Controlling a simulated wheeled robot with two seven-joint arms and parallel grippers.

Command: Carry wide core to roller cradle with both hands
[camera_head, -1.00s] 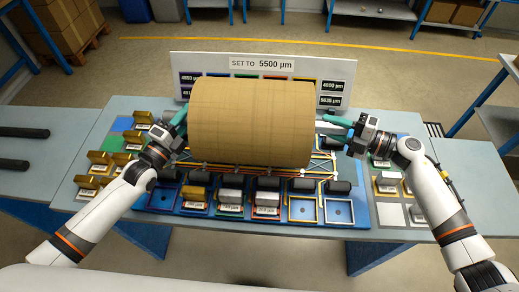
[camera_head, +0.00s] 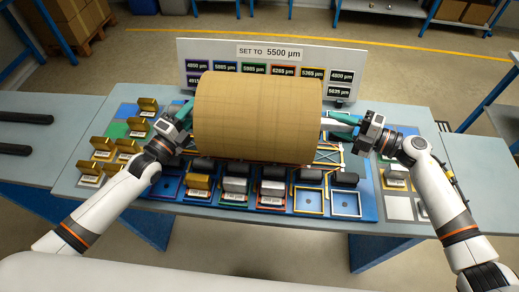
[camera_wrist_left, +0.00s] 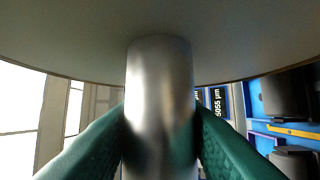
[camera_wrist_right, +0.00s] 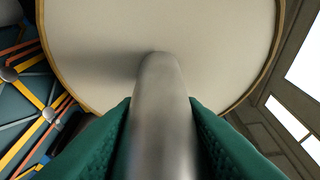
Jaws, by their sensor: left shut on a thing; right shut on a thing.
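The wide core (camera_head: 258,115) is a large tan cylinder with a grid of lines, held level above the middle of the table. A metal shaft sticks out of each end. My left gripper (camera_head: 184,115) is shut on the left shaft (camera_wrist_left: 160,100), close to the core's end face. My right gripper (camera_head: 342,122) is shut on the right shaft (camera_wrist_right: 162,115), with the pale end face (camera_wrist_right: 160,40) just beyond. I cannot make out the roller cradle for sure; the core hides much of the middle of the table.
A sign board (camera_head: 290,50) reading "SET TO 5500 µm" stands behind the core. Blue trays with black rollers and blocks (camera_head: 272,188) line the table's front. Gold blocks (camera_head: 103,146) stand at left. A side table with black bars (camera_head: 25,118) is farther left.

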